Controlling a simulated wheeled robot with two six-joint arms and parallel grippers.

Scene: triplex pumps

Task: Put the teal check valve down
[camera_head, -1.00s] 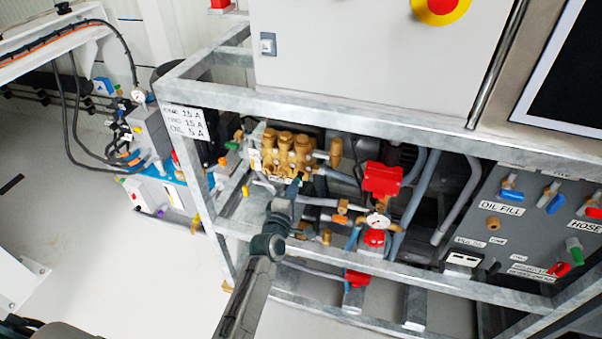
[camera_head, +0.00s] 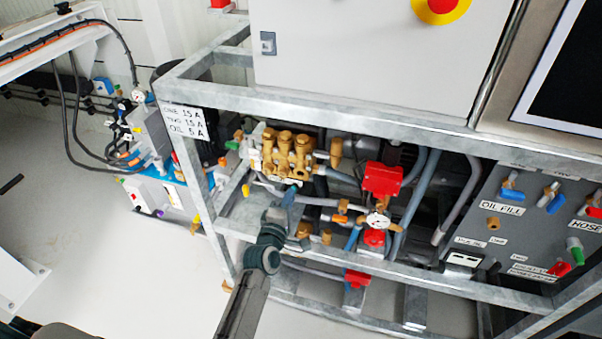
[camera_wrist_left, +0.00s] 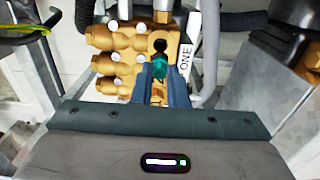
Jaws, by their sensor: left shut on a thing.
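The teal check valve (camera_wrist_left: 160,67) shows in the left wrist view between the tips of my left gripper (camera_wrist_left: 160,75), which is shut on it. Just beyond it is the brass triplex pump (camera_wrist_left: 115,45), with a dark round opening right above the valve in that view. I cannot tell whether the valve touches the pump. In the head view my left gripper (camera_head: 291,191) reaches up to the lower front of the brass pump (camera_head: 287,152); the valve is too small to make out there. My right gripper is not in view.
A galvanized frame (camera_head: 330,98) surrounds the pump, with a rail below it. Red-capped valves (camera_head: 381,180), a gauge (camera_head: 377,221) and grey hoses crowd the right side. A white label reading ONE (camera_wrist_left: 187,57) sits beside the pump opening. Open floor lies at left.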

